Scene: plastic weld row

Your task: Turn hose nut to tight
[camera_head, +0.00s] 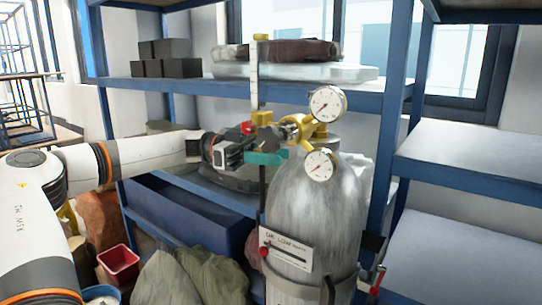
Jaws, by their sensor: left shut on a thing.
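A grey gas cylinder (312,215) stands upright in front of the shelving. On its top sits a brass regulator (318,136) with two round white gauges, an upper one (327,104) and a lower one (320,166). My left gripper (278,136) reaches in from the left at the regulator's left side. It is shut on a small fitting there, which seems to be the hose nut; the jaws hide most of it, and how far it is turned cannot be told. My right gripper is not in view.
An upright clear tube with a yellow cap (255,85) rises just behind my gripper. A green part (265,158) lies just below the jaws. Blue shelving (400,95) surrounds the cylinder. Sacks (205,285) and a red bucket (119,263) stand at lower left.

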